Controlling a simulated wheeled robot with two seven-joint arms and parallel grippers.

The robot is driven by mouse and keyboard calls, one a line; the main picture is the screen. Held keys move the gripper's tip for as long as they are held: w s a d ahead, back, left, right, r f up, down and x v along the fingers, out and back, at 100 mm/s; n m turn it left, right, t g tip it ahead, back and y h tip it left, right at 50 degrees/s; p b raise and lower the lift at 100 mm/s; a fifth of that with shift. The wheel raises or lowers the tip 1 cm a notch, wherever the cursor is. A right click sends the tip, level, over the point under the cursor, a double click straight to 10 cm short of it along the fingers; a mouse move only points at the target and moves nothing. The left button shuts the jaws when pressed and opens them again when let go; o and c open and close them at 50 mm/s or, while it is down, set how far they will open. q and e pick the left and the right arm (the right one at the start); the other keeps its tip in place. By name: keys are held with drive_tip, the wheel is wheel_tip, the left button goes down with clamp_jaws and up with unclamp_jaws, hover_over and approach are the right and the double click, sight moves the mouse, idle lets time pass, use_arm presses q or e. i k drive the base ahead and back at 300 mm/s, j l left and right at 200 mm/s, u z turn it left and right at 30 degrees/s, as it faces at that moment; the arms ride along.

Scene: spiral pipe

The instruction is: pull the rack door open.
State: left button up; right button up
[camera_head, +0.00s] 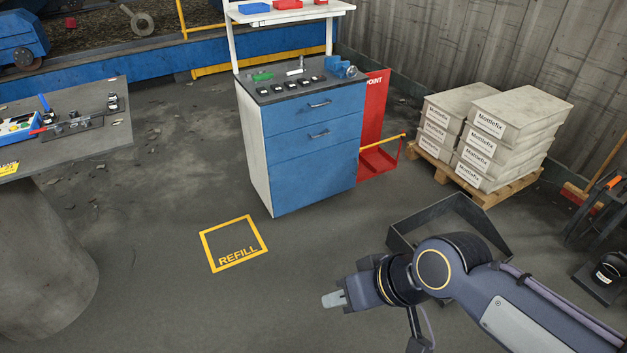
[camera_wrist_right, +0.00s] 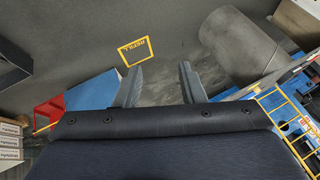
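My right gripper (camera_head: 335,299) reaches in from the lower right in the head view, above bare floor. In the right wrist view its two fingers (camera_wrist_right: 160,75) stand apart with only floor between them, so it is open and empty. My left gripper does not show in either view. I cannot make out a rack door in these frames. The nearest furniture with handles is a blue drawer cabinet (camera_head: 318,162), with its drawers shut, well beyond the right gripper.
A dark open-topped tray (camera_head: 405,243) lies on the floor just behind my right arm. Mottlefix bags (camera_head: 498,127) sit on a pallet (camera_head: 487,196) at the right. A red stand (camera_head: 374,115) adjoins the cabinet. A grey table (camera_head: 100,140) is at left. Floor around the REFILL marking (camera_head: 235,243) is clear.

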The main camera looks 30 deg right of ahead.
sight(303, 180)
drive_tip(key=i+l, duration=0.25)
drive_tip(key=l, duration=0.15)
drive_tip(key=i+l, duration=0.3)
drive_tip(key=i+l+u, duration=0.1)
drive_tip(key=i+l, duration=0.15)
drive_tip(key=l, duration=0.2)
drive_tip(key=i+l, duration=0.25)
drive_tip(key=l, duration=0.15)
drive_tip(key=i+l, duration=0.25)
drive_tip(key=l, duration=0.2)
drive_tip(key=i+l, duration=0.3)
drive_tip(key=i+l+u, duration=0.1)
drive_tip(key=i+l, duration=0.15)
drive_tip(key=l, duration=0.25)
drive_tip(key=i+l, duration=0.2)
drive_tip(key=l, duration=0.2)
